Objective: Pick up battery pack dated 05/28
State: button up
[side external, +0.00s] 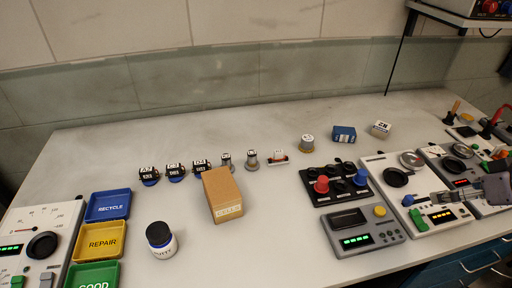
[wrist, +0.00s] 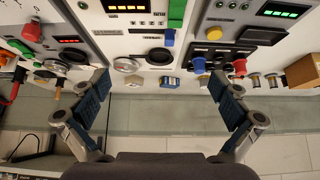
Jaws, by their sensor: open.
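No 05/28 date is legible, so I cannot tell which item is the dated pack. A blue box-shaped pack (side external: 344,133) with unreadable print lies toward the back of the bench; it also shows in the wrist view (wrist: 168,82). To its right is a white and tan pack (side external: 381,128), also in the wrist view (wrist: 135,81). Three black-topped blue pieces with white labels (side external: 174,172) stand in a row at left. My gripper (wrist: 160,84) is open and empty, fingers wide apart. In the side view my gripper (side external: 458,196) is at the right, over the instruments, apart from both packs.
A cardboard box (side external: 222,195) stands mid-bench, with small cylinders (side external: 251,159) behind it. A knob panel (side external: 335,184), meter (side external: 365,230) and instruments stand at right. Blue, yellow (side external: 100,241) and green trays and a jar (side external: 161,240) are at left. The bench front centre is clear.

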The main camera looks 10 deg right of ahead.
jog(key=w+r, duration=0.5)
jog(key=w, duration=0.3)
jog(key=m+g+h, duration=0.2)
jog(key=m+g, duration=0.1)
jog(key=m, duration=0.1)
send_over(346, 131)
jog(key=s+a, duration=0.2)
jog(key=s, duration=0.2)
notch_tip(346, 131, down, 7)
jog(key=shift+x, duration=5.3)
jog(key=shift+w+d, duration=0.1)
jog(key=c, duration=1.3)
